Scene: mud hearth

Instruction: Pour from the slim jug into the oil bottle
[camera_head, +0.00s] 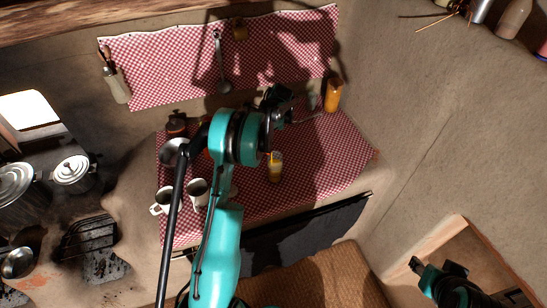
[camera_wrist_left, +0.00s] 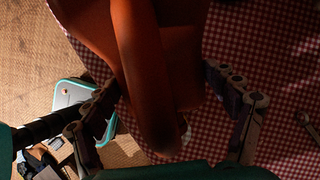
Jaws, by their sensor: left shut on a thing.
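In the left wrist view, the orange-brown slim jug (camera_wrist_left: 145,75) with its curved handle fills the space between the fingers of my left gripper (camera_wrist_left: 163,85), which is shut on it. In the head view, my left gripper (camera_head: 278,100) is over the back of the counter; my arm and its shadow hide most of the jug. A small clear vessel with amber liquid (camera_head: 275,168), seemingly the oil bottle, stands upright on the checked cloth, in front of and apart from the gripper. My right gripper (camera_head: 428,270) is at the lower right, away from the counter; its opening is unclear.
An orange jar (camera_head: 333,95) and a pale bottle (camera_head: 313,95) stand at the back right of the checked cloth (camera_head: 325,150). Two mugs (camera_head: 161,201) (camera_head: 197,190) stand at the left. Pots (camera_head: 72,172) stand farther left.

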